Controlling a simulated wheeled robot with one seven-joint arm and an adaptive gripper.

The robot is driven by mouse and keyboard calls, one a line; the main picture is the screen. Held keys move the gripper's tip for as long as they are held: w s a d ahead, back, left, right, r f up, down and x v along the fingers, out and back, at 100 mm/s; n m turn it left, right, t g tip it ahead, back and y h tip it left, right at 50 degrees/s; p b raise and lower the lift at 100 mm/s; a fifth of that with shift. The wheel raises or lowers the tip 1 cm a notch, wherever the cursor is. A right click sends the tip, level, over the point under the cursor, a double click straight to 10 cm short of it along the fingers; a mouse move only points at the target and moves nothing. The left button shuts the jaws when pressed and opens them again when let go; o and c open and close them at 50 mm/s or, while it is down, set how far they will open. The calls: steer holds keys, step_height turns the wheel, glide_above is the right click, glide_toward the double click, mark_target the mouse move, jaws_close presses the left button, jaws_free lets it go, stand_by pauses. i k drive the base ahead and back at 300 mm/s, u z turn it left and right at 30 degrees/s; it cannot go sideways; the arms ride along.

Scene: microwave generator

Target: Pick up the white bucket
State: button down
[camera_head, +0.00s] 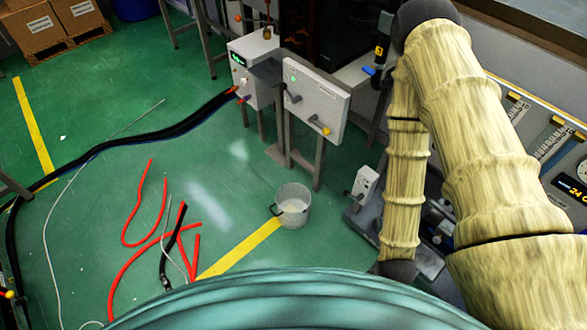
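The white bucket (293,206) stands upright on the green floor, right of centre, at the end of a yellow floor line. Its open top faces up, and its inside shows pale and looks empty. A thin handle seems to hang at its rim. My arm comes down on the right side of the picture, to the right of the bucket and apart from it. My gripper at the arm's end is not visible; the lower end of the arm passes behind my own teal body at the bottom.
A white control box (314,99) on metal legs stands behind the bucket. A small white box (365,184) is just right of it. Red hoses (146,205) and black cables (150,135) lie on the floor to the left. Cardboard boxes (37,27) sit far left.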

mark_target(292, 201)
steer(key=k, duration=0.6)
steer(key=u, duration=0.55)
steer(key=i, duration=1.25)
steer(key=z, duration=0.45)
